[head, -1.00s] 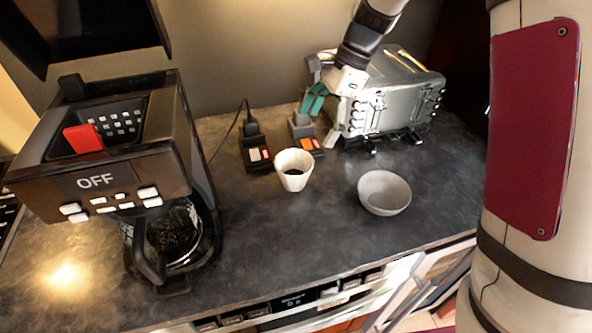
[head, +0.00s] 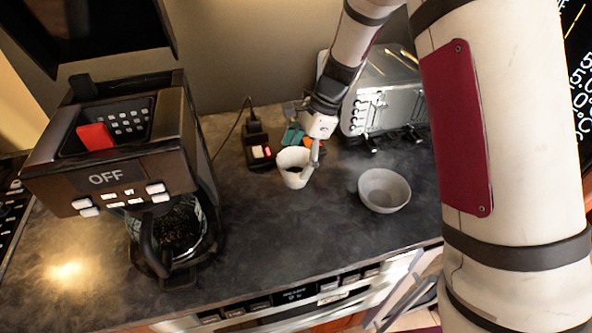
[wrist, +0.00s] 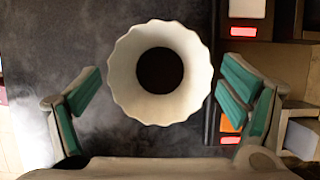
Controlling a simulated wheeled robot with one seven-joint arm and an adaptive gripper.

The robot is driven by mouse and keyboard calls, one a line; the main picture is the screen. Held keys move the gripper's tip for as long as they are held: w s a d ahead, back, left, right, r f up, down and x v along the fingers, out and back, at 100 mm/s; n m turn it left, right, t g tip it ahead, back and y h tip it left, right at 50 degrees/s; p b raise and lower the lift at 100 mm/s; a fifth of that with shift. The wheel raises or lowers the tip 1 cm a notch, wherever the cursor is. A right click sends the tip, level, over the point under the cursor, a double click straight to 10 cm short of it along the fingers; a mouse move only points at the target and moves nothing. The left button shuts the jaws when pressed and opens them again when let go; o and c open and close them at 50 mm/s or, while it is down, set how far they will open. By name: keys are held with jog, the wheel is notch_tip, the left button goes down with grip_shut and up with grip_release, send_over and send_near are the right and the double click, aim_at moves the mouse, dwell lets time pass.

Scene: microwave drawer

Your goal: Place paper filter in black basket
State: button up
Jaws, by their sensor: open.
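The white paper filter (head: 292,167), a fluted cup with a dark round bottom, stands upright on the dark counter. It also shows from above in the wrist view (wrist: 120,72). My gripper (head: 304,150) is right over the filter's back right side, pointing down. In the wrist view its green-padded fingers (wrist: 160,93) are spread wide, one on each side of the filter, and gaps show between pads and rim. The black basket (head: 122,118), with holes and a red tab (head: 95,137), sits in the top of the coffee maker at the left.
The coffee maker (head: 105,178) reads OFF and has a glass carafe (head: 180,228) under it. A grey bowl (head: 384,205) stands right of the filter. A silver toaster (head: 395,105) is behind, and small black devices (head: 257,152) stand close behind the filter. The front counter is clear.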

jog(key=c, duration=1)
jog(key=shift+r, duration=0.15)
jog(key=shift+r, duration=0.55)
jog(key=s+d+r, duration=0.1)
jog(key=s+r, duration=0.1)
jog(key=s, duration=0.6)
jog(key=s+d+r, duration=0.2)
jog(key=s, duration=0.6)
jog(key=w+d+n+g+h, duration=0.1)
jog(key=w+d+n, duration=0.2)
jog(key=w+n, duration=0.2)
jog(key=w+d+n+g+h, duration=0.1)
jog(key=w+d+n+h, duration=0.1)
jog(key=w+d+n, duration=0.2)
jog(key=w+d+n+g+h, duration=0.1)
jog(key=w+d+n, duration=0.3)
jog(key=w, duration=0.5)
jog(key=shift+w+f+n+g, duration=0.1)
jog(key=shift+w+n+g, duration=0.05)
jog(key=shift+n, duration=0.55)
jog(key=shift+w+n+g, duration=0.1)
jog(key=shift+n+g, duration=0.05)
jog(key=shift+n, duration=0.55)
